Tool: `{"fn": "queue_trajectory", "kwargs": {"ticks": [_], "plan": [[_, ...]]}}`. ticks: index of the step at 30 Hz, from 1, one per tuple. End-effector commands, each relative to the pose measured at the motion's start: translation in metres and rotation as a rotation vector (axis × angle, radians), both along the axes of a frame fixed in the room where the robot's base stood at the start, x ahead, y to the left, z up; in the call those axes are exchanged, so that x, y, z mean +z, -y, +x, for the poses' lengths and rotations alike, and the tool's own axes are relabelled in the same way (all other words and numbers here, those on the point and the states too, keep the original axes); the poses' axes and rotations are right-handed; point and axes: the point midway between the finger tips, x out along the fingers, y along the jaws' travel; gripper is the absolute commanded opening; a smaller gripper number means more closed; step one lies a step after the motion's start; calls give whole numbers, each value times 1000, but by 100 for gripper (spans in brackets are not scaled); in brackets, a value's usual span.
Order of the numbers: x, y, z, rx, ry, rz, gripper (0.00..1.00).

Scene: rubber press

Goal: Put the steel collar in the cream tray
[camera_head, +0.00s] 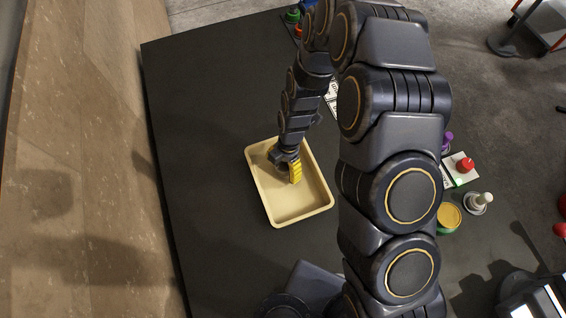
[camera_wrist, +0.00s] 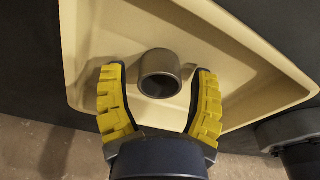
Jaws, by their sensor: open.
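The steel collar (camera_wrist: 160,73) is a short grey metal ring with a dark hollow. In the wrist view it is inside the cream tray (camera_wrist: 245,38), between the yellow finger pads of my gripper (camera_wrist: 158,98). My gripper is open, and gaps show between each pad and the collar. In the head view the cream tray (camera_head: 302,205) lies on the dark table, and my gripper (camera_head: 293,175) reaches down into it. The collar is hidden there behind my gripper. I cannot tell if the collar rests fully on the tray floor.
On the right of the dark table (camera_head: 205,190) stand a white box with a red button (camera_head: 465,165), a pale-handled stamp (camera_head: 480,200) and a green-rimmed yellow tin (camera_head: 449,217). My arm crosses the middle of the head view. The table left of the tray is clear.

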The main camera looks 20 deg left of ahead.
Motion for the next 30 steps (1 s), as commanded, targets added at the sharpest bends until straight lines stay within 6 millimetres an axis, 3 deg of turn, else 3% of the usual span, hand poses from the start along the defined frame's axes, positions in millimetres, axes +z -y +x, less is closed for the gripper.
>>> {"fn": "queue_trajectory", "kwargs": {"ticks": [8,21,30], "plan": [[22,1,3,-1,1,2,61],[104,5,15,-2,4,5,61],[122,7,17,0,0,-1,61]]}}
